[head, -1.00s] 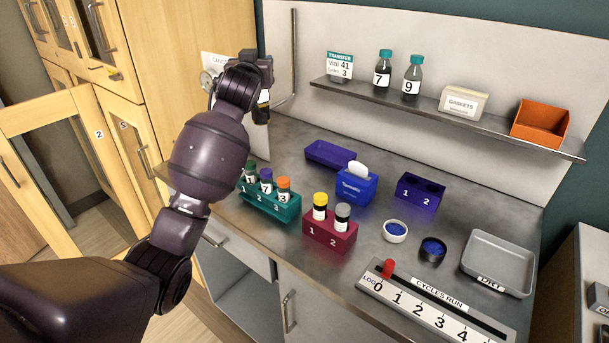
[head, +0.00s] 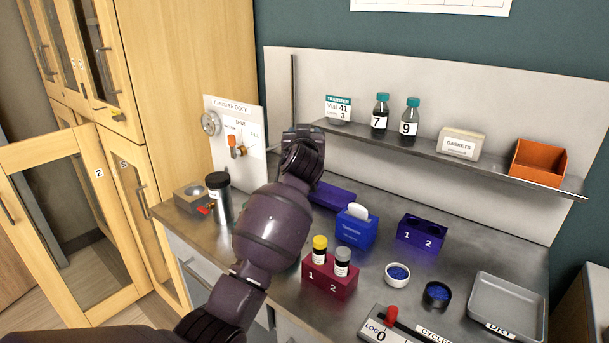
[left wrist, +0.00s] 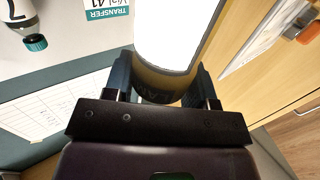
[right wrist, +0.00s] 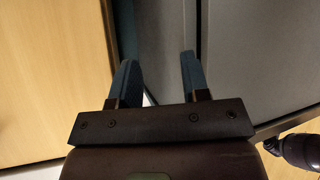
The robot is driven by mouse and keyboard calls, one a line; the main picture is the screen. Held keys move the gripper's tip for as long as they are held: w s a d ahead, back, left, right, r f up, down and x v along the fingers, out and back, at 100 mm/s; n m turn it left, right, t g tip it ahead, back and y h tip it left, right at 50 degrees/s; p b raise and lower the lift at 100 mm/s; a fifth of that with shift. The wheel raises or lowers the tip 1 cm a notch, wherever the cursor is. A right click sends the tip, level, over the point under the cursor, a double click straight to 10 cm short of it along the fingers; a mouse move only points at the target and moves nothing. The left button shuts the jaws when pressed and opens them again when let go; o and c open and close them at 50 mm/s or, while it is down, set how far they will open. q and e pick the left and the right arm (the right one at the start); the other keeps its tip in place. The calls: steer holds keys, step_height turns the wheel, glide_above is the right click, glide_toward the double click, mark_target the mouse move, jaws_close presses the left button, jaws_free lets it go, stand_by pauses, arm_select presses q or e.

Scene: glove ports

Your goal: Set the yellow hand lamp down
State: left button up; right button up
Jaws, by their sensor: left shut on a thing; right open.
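My left gripper (left wrist: 163,78) is shut on the yellow hand lamp (left wrist: 170,38). In the left wrist view the lamp shows as a bright white glowing body with a dark yellowish end between the fingers. In the head view my left wrist is raised over the back of the bench, in front of the back panel near the shelf's left end. The wrist hides the lamp there. My right gripper (right wrist: 157,68) is open and empty, seen only in the right wrist view, facing grey panels beside a wooden one.
The bench holds a dark canister (head: 218,198) by the dock panel (head: 240,128), a red rack (head: 330,275) with two vials, a blue box (head: 356,227), a purple two-hole block (head: 420,232), two small bowls and a grey tray (head: 507,305). The shelf (head: 450,160) carries bottles.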

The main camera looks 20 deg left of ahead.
arm_select(q)
steer(key=shift+f+b, duration=0.85)
steer(key=shift+f, duration=4)
steer(key=o, duration=1.2)
steer(key=shift+o, duration=0.2)
steer(key=shift+r, duration=0.25)
steer(key=p+v, duration=0.1)
steer(key=v, duration=0.6)
steer(key=shift+s, duration=0.25)
steer(key=shift+s+f, duration=0.1)
steer(key=shift+f, duration=0.05)
